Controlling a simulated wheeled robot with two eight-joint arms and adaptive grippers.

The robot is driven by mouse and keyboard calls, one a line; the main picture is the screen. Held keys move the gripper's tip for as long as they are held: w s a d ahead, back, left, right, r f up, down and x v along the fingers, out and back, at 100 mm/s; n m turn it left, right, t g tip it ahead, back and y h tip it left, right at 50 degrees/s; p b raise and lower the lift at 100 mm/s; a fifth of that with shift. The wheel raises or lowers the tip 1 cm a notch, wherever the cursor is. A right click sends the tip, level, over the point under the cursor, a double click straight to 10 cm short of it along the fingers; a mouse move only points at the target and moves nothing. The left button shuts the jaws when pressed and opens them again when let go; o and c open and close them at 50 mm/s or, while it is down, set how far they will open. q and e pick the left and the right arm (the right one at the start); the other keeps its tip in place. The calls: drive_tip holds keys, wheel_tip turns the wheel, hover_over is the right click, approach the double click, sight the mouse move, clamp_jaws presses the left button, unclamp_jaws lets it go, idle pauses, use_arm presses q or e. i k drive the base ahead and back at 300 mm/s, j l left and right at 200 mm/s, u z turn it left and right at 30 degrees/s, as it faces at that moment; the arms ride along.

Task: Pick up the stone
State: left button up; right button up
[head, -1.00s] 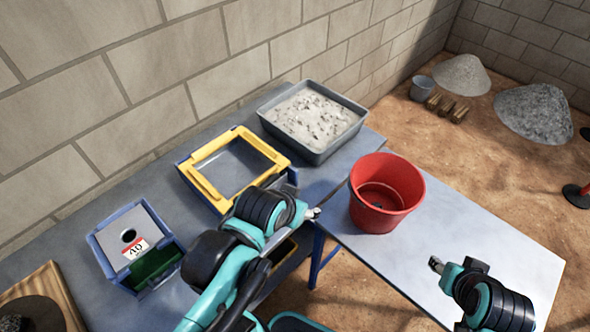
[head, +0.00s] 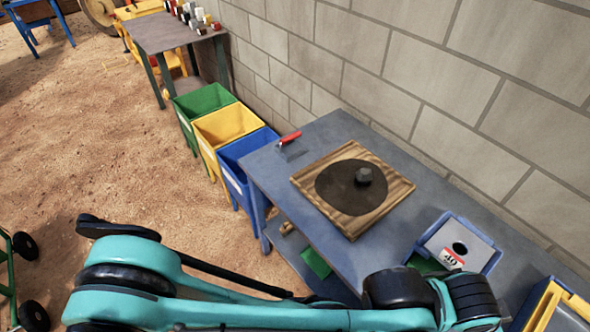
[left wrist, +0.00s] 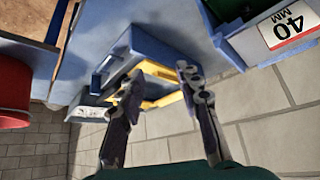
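A small grey stone (head: 364,176) sits on a dark round plate (head: 340,195) set in a square wooden board (head: 398,187) on the blue-grey table (head: 325,130). My left arm crosses the bottom of the head view from left to right, and its gripper is not visible there. In the left wrist view my left gripper (left wrist: 160,72) has its two fingers apart with nothing between them. It points toward the yellow-framed box (left wrist: 150,68), away from the stone, which is not visible in that view. My right gripper is in neither current view.
A red-handled scraper (head: 290,140) lies at the table's far corner. A blue box labelled 40 (head: 480,240) stands right of the board. Green (head: 203,100), yellow (head: 227,124) and blue (head: 245,150) bins stand beyond the table. A red bucket (left wrist: 14,90) shows in the wrist view. A block wall runs behind.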

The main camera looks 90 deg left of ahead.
sight(364, 175)
drive_tip(key=u, duration=2.4)
drive_tip(key=j+z, duration=0.15)
drive_tip(key=z, duration=0.75)
drive_tip(key=i+j+z, duration=0.1)
drive_tip(key=j+z, duration=0.35)
drive_tip(key=j, duration=0.25)
drive_tip(key=j+z, duration=0.5)
drive_tip(key=j, duration=0.15)
drive_tip(key=k+j, duration=0.1)
drive_tip(key=j, duration=0.3)
drive_tip(key=k+j, duration=0.1)
drive_tip(key=j, duration=0.35)
drive_tip(key=j+z, duration=0.1)
drive_tip(key=j, duration=0.3)
drive_tip(key=k, duration=0.05)
